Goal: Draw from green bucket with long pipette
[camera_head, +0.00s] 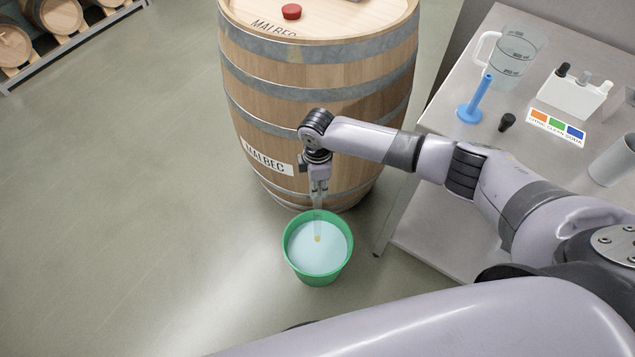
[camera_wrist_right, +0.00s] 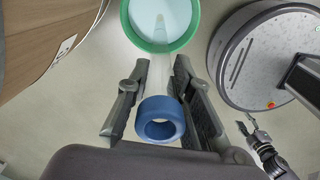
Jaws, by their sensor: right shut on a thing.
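The green bucket (camera_head: 290,262) stands on the floor in front of the barrel and holds pale blue liquid (camera_head: 318,255). My right gripper (camera_head: 319,192) is above it, shut on the long pipette (camera_head: 318,212). The pipette is a clear tube pointing down, and its yellowish lower end shows within the bucket's opening, against the liquid. In the right wrist view the pipette's blue ring-shaped top (camera_wrist_right: 160,120) sits between the fingers, and the bucket (camera_wrist_right: 178,45) is beyond. My left gripper (camera_wrist_right: 252,125) shows small at lower right in that view, fingers apart and empty.
A wooden barrel (camera_head: 315,85) with a red bung (camera_head: 291,11) stands right behind the bucket. Floor left of the bucket is clear.

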